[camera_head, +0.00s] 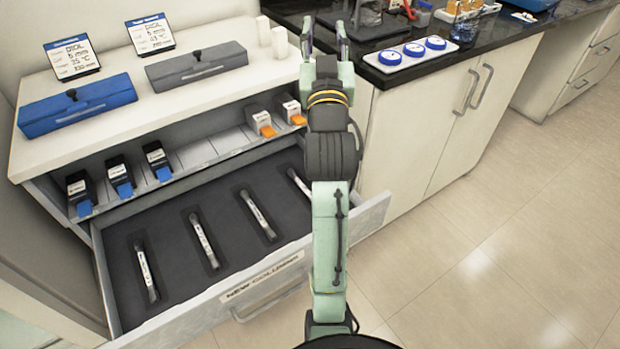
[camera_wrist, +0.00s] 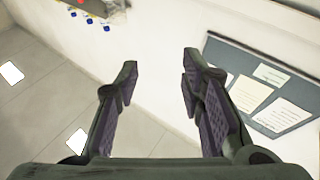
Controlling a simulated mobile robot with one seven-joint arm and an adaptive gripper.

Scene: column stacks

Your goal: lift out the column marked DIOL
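Several slim, silvery columns lie in dark recesses in an open drawer (camera_head: 120,240) marked "NEW COLUMNS". From left to right in the head view, they are the first (camera_head: 147,272), second (camera_head: 204,241), third (camera_head: 258,215) and a fourth (camera_head: 299,186), partly behind my arm. Their labels are too small to read, so I cannot tell which is DIOL. A card (camera_head: 72,57) behind a blue case appears to read DIOL. My gripper (camera_head: 325,32) is raised beyond the drawer, apart from the columns. In the wrist view my gripper (camera_wrist: 158,80) is open with nothing between its fingers.
The blue case (camera_head: 77,106) and a grey case (camera_head: 196,66) stand on the white top. Small dark boxes with blue fronts (camera_head: 120,176) and white boxes with orange fronts (camera_head: 261,123) sit on the shelf above the drawer. A tray of blue-topped discs (camera_head: 412,51) lies on the dark counter.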

